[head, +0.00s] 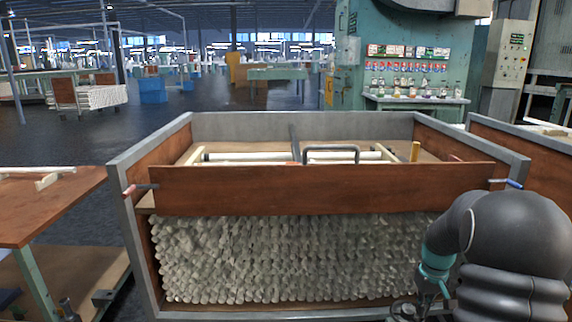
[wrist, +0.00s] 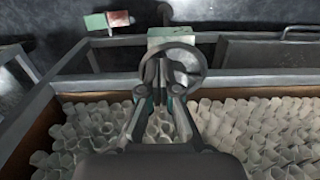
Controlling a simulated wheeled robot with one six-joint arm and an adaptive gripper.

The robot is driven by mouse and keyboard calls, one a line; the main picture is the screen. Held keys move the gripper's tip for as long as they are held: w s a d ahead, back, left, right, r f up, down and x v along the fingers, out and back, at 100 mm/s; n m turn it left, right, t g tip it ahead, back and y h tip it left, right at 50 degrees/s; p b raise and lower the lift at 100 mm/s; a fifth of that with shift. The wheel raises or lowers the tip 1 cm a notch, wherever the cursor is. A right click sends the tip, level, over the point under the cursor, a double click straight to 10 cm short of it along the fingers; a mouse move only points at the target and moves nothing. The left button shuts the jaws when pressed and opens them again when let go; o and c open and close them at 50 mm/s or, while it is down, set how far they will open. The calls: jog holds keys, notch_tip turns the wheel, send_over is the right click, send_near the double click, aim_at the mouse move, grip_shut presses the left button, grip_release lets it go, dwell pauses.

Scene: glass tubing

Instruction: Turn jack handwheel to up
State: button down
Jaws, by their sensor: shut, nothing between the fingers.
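The handwheel, a dark grey ring (wrist: 204,66), shows in the wrist view at the top centre, just beyond the near rim of a crate full of tube ends. A pale green block (wrist: 170,36) sits behind its upper edge. My gripper (wrist: 158,72) is shut and empty, its fingertips overlapping the wheel's left and middle part in the picture. I cannot tell whether they touch it. The fingers hide part of the wheel. In the head view my gripper (head: 428,296) is low at the right, beside the crate front, and the wheel cannot be made out clearly.
A small green-and-red plate (wrist: 107,22) stands left of the wheel. A brown table (head: 45,205) is at the left; another crate (head: 535,150) is close at the right.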

notch_tip(320, 180, up, 3)
jog(key=shift+r+p, duration=0.2)
jog(key=shift+p, duration=0.75)
jog(key=shift+f, duration=0.1)
